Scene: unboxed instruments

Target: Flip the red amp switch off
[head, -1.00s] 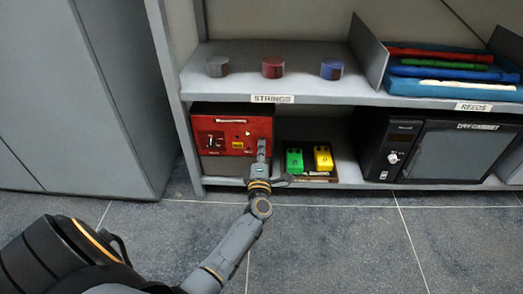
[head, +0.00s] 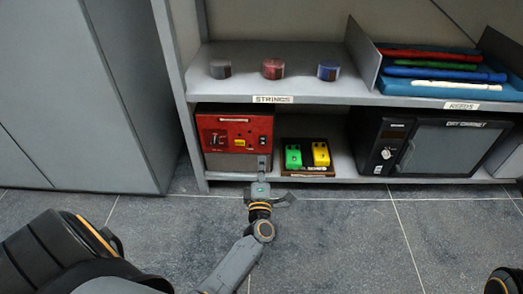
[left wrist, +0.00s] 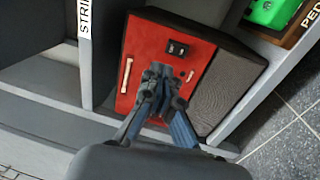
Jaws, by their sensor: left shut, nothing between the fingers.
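The red amp (head: 222,124) stands on the lower shelf at the left, with a red panel above a grey speaker grille. Its small black switch (head: 263,141) is at the right of the red panel. The switch also shows in the left wrist view (left wrist: 178,49), just beyond my fingertips. My left gripper (head: 263,160) is shut and empty, in front of the grille and below the switch. In the left wrist view its closed fingers (left wrist: 160,72) hide part of the panel. I cannot tell which way the switch is set. My right gripper is not in view.
A green pedal (head: 293,157) and a yellow pedal (head: 320,153) sit on a brown board right of the amp. A black dry cabinet (head: 382,142) stands further right. The upper shelf (head: 300,93) overhangs the amp. The floor in front is clear.

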